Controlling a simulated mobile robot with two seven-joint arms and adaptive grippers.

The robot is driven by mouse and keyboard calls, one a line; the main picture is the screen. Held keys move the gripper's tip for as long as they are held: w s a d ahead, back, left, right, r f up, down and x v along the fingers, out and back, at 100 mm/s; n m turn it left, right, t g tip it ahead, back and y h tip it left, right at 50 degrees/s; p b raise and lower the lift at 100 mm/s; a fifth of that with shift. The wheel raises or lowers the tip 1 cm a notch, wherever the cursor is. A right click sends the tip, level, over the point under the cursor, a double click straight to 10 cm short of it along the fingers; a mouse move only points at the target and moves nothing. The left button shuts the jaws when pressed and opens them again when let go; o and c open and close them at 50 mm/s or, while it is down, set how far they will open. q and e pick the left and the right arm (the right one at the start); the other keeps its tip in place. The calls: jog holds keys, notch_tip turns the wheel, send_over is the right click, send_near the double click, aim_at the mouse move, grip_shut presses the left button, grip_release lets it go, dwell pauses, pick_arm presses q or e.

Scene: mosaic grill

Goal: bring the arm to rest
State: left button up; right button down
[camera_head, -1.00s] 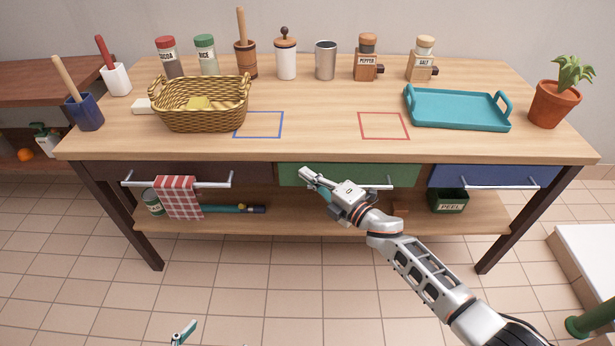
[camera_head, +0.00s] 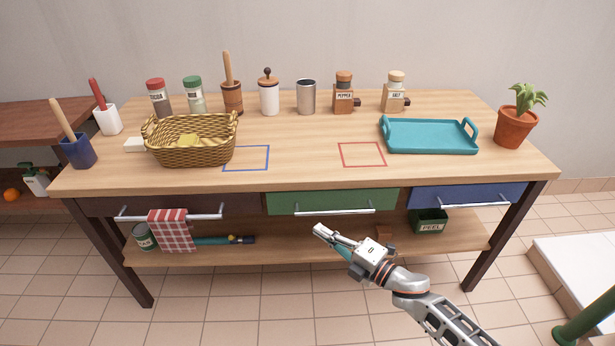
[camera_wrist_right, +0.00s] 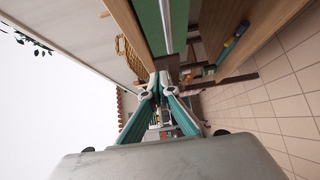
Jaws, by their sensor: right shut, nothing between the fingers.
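My right gripper (camera_head: 322,232) is in front of the table, below the green drawer (camera_head: 333,202) and its silver handle. It is shut and empty, and it also shows in the right wrist view (camera_wrist_right: 160,80), where the two fingertips meet. The green drawer front (camera_wrist_right: 155,20) is ahead of it there, apart from the fingers. My left gripper is out of view in the head view.
The wooden table (camera_head: 300,175) holds a wicker basket (camera_head: 190,155), a teal tray (camera_head: 430,150), a potted plant (camera_head: 514,128), and jars along the back. A lower shelf (camera_head: 290,250) carries a green bin (camera_head: 429,222). The tiled floor in front is free.

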pick_arm(q)
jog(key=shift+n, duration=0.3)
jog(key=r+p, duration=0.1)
jog(key=p, duration=0.1)
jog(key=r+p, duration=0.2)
jog(key=p, duration=0.1)
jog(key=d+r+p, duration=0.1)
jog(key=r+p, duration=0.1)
jog(key=p, duration=0.1)
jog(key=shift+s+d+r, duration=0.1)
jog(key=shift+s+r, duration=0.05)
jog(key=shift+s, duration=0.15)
pick_arm(e)
jog(key=s+d+f+m+h, duration=0.2)
jog(key=s+d+m+h, duration=0.1)
jog(key=s+m, duration=0.4)
jog(key=s+d+f+m+g+h, duration=0.1)
jog(key=s+d+f+m+h, duration=0.2)
jog(key=s, duration=1.1)
jog(key=s+d+f+m+g+h, duration=0.1)
jog(key=s+d+f+m+h, duration=0.1)
jog(key=s+d+m+h, duration=0.2)
jog(key=s+d+m, duration=0.3)
jog(key=s+m, duration=0.4)
jog(key=m, duration=0.1)
jog(key=shift+f+m, duration=0.3)
